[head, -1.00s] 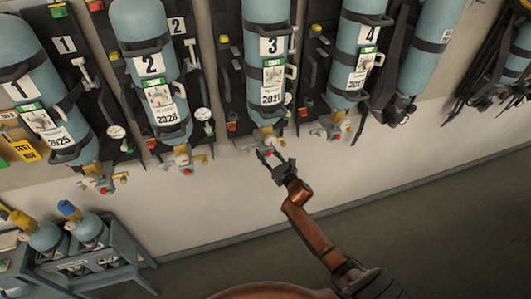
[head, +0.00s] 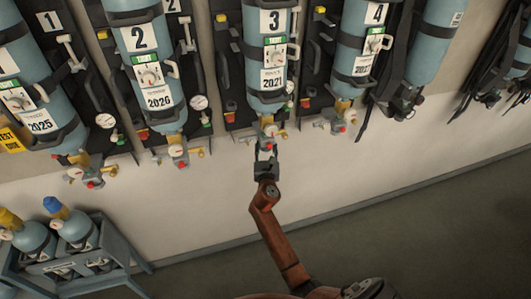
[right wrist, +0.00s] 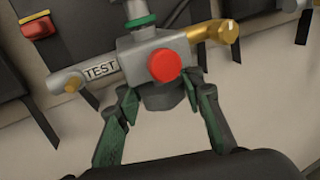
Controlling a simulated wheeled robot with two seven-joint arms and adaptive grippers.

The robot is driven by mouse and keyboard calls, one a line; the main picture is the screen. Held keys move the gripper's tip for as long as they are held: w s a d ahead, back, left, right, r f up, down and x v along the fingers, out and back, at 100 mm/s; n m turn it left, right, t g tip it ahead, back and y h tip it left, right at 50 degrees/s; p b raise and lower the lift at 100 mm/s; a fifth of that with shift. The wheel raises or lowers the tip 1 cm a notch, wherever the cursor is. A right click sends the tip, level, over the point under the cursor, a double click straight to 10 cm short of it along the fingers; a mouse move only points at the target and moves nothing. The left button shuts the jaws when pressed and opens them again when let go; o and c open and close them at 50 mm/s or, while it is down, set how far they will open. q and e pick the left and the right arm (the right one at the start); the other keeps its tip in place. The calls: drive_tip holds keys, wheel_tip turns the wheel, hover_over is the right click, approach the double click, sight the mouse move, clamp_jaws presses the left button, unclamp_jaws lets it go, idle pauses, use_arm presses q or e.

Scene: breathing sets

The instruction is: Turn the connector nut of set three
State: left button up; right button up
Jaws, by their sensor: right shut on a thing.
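Set three is a light blue cylinder (head: 268,58) on a dark wall plate, labelled 3 and 2021, hanging valve end down. Its grey valve block (right wrist: 128,55) fills the right wrist view, with a red round button (right wrist: 164,65), a TEST label and a brass fitting (right wrist: 215,32). The dark connector nut (right wrist: 164,97) sits under the block, between the two green-lined fingers. My right gripper (head: 266,150) is directly below set three and is shut on the nut from both sides. In the head view the nut is too small to make out. My left gripper is not in view.
Set two (head: 142,45) hangs to the left and set four (head: 360,50) to the right, with their own valves low on the wall. A blue-grey cart (head: 80,272) with small cylinders stands at lower left.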

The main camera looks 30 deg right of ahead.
drive_tip(key=m+g+h+b, duration=0.1)
drive_tip(key=h, duration=0.1)
drive_tip(key=m+g+h+b, duration=0.1)
drive_tip(key=m, duration=0.1)
drive_tip(key=shift+w+a+f+g+h, duration=0.1)
drive_tip(key=shift+f+g+h, duration=0.1)
drive_tip(key=shift+g+h, duration=0.2)
drive_tip(key=m+g+h+b, duration=0.2)
drive_tip(key=m+g+h, duration=0.1)
drive_tip(key=g, duration=0.1)
drive_tip(key=shift+r, duration=0.1)
drive_tip(key=shift+m+g+h+b, duration=0.55)
drive_tip(key=shift+m+g+b, duration=0.65)
drive_tip(key=shift+g, duration=0.7)
drive_tip(key=shift+m+g+h+b, duration=0.55)
drive_tip(key=shift+m+g+b, duration=0.3)
drive_tip(key=shift+m+g, duration=0.8)
drive_tip(key=shift+g, duration=0.35)
drive_tip(key=o, duration=1.2)
drive_tip(key=shift+c, duration=0.2)
drive_tip(key=shift+o, duration=0.2)
drive_tip(key=shift+r, duration=0.1)
drive_tip(key=a, duration=1.2)
drive_tip(key=shift+s, duration=0.35)
